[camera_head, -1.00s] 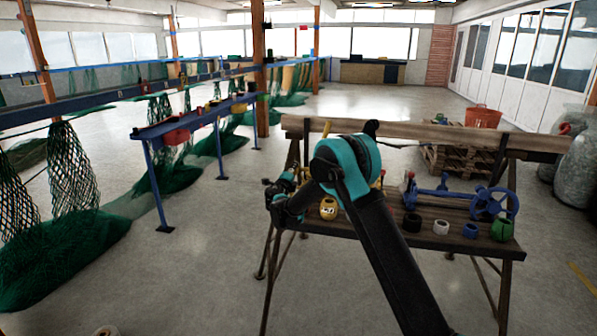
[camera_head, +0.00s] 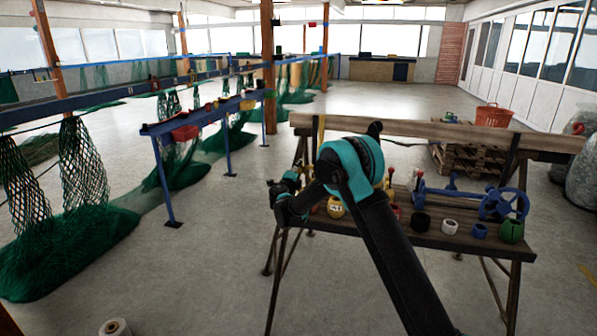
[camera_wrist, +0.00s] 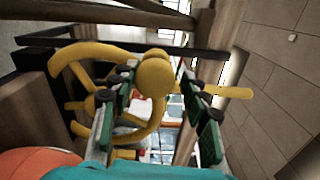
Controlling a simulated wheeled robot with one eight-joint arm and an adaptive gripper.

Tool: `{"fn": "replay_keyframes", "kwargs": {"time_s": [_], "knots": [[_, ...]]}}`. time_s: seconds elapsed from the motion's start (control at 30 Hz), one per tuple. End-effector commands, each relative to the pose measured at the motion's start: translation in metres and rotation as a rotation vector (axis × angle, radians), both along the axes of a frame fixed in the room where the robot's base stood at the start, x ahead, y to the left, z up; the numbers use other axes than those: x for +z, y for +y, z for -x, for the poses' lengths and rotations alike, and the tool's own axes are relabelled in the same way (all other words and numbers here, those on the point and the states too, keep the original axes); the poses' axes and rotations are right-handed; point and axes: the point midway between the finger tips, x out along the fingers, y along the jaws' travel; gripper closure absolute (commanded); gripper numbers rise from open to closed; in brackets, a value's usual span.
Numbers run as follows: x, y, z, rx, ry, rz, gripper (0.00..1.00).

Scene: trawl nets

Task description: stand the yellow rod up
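In the wrist view, the yellow rod (camera_wrist: 228,91) runs to the right from a round yellow knob, with a curved yellow wheel-like part at its left. My gripper (camera_wrist: 157,72) has its green-padded fingers on either side of the knob and appears shut on it. In the head view, a narrow yellow length (camera_head: 321,130) stands nearly upright in front of the bench's back beam; it looks like the same piece.
Open floor lies left of the bench.

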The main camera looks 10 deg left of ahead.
Motion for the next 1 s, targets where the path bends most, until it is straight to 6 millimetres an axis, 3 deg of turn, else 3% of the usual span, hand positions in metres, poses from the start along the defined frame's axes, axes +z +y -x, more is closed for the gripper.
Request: {"fn": "replay_keyframes", "kwargs": {"time_s": [0.33, 0.47, 1.0], "knots": [[0.000, -0.001, 0.000, -0.002, -0.001, 0.001, 0.45], [0.001, 0.000, 0.010, -0.001, -0.001, 0.001, 0.45], [-0.001, 0.003, 0.106, 0.000, -0.001, 0.000, 0.45]]}}
